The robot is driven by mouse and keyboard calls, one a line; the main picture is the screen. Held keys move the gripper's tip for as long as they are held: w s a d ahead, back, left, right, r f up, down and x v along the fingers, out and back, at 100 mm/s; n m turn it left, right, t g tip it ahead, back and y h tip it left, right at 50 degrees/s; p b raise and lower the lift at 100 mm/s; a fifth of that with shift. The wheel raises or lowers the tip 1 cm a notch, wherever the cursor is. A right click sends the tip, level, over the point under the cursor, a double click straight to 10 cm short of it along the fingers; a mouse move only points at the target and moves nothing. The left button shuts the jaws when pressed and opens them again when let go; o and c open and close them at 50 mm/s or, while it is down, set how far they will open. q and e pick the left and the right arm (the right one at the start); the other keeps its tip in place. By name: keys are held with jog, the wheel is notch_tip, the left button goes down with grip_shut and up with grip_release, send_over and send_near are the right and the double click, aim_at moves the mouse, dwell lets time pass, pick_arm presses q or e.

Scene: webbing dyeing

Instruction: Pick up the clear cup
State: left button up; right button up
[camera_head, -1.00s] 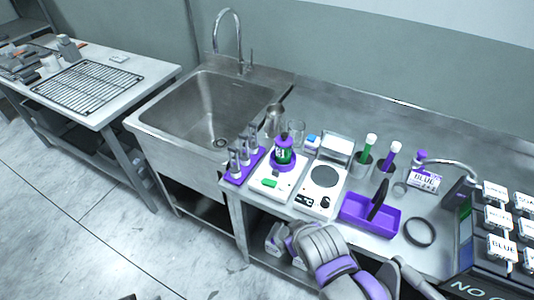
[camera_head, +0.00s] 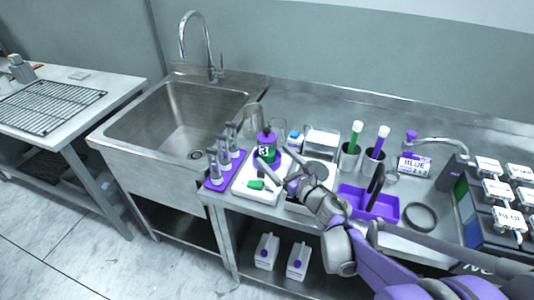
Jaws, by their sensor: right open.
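The clear cup (camera_head: 279,128) stands at the back of the steel counter, behind the white device with the dark bottle. It is see-through and its lower part is partly hidden. My right gripper (camera_head: 274,157) reaches in from the lower right, over the white devices. Its two fingers are spread, open and empty, pointing toward the back left. They appear in front of the cup, near the green-and-purple bottle (camera_head: 267,142); I cannot tell whether they touch the bottle. My left gripper is not in view.
A purple rack (camera_head: 222,180) holds several small vials at the left. A shiny grey vessel (camera_head: 253,117) stands beside the cup. A purple tray (camera_head: 384,206), black ring (camera_head: 420,216) and two tube holders line the right. The sink (camera_head: 180,125) lies left.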

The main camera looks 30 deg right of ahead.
aim_at(270, 153)
jog(key=w, duration=0.3)
jog(key=shift+w+a, duration=0.15)
jog(key=shift+w, duration=0.1)
jog(key=w, duration=0.5)
jog(key=shift+w+f, duration=0.15)
jog(key=c, duration=1.6)
